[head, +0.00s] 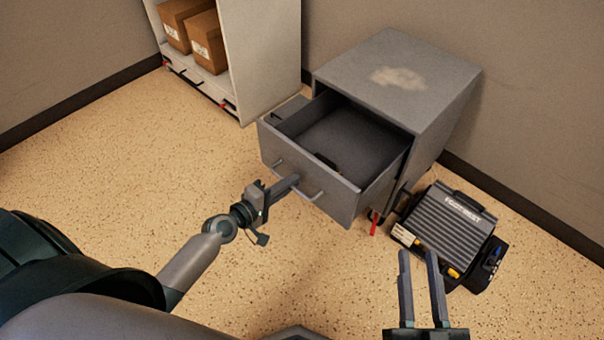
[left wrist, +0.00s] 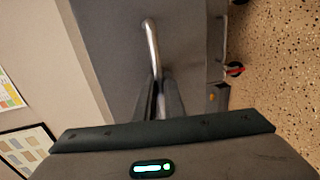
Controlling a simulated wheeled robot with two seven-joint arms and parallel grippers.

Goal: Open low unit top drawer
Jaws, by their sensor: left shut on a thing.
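The low unit (head: 440,75) is a grey metal cabinet with a pale worn patch on its top. Its top drawer (head: 345,200) is pulled well out, and the inside shows, with a small dark item (head: 326,161) near the front. My left gripper (head: 293,181) is shut on the drawer's metal handle (head: 315,195). In the left wrist view, the handle (left wrist: 151,38) runs down between the fingers of my left gripper (left wrist: 160,90), which hide part of it. My right gripper (head: 419,256) is open and empty, in front of the footrest.
A grey ribbed footrest (head: 450,232) lies on the floor right of the unit. A red piece (head: 374,224) shows below the drawer. A white shelf (head: 270,55) with cardboard boxes (head: 207,42) stands at the back left. The floor left of the drawer is clear.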

